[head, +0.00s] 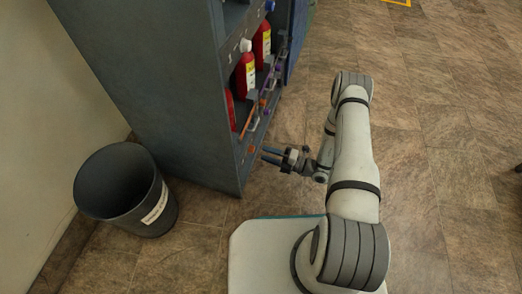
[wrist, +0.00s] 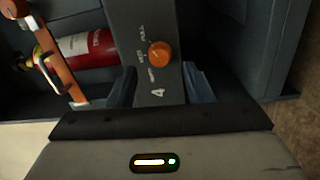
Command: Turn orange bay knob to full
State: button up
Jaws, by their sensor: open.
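The round orange knob (wrist: 160,54) sits on a dark panel (wrist: 140,20) in the wrist view. White lettering stands beside it, with FULL above left and a 4 below. Which mark the knob points at is too small to tell. My gripper (wrist: 160,85) is open, with one blue finger on each side of the panel strip below the knob. The fingers are apart from the knob, with nothing between them but the panel behind.
A red cylinder (wrist: 85,46) lies in a bay left of the panel, behind an orange bar (wrist: 55,52). Red bottles (head: 245,78) stand on the cabinet shelves. A dark bin (head: 125,190) stands left of the cabinet. The floor to the right is clear.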

jog(key=shift+p+v, duration=0.35)
jog(key=shift+v, duration=1.55)
notch_tip(320, 180, up, 42)
jog(key=s+a+n+g+h+p, duration=0.1)
jog(key=n+g+h+p, duration=0.2)
jog(key=n+g+p, duration=0.6)
jog(key=s+n+g+h+p, duration=0.2)
jog(key=n+p, duration=0.5)
jog(key=n, duration=0.5)
jog(key=s+d+r+n+t+h+p, duration=0.2)
jog(key=s+r+n+h+p, duration=0.2)
jog(key=r, duration=0.8)
jog(key=s+d+r+n+t+h+p, duration=0.2)
jog(key=r+n+p, duration=0.6)
jog(key=r, duration=0.4)
jog(key=s+d+r+n+t+h+p, duration=0.3)
jog(key=s+r+n+h+p, duration=0.3)
jog(key=r, duration=0.7)
jog(key=shift+s+d+n, duration=0.5)
jog(key=shift+d+n, duration=0.05)
jog(key=shift+n, duration=0.55)
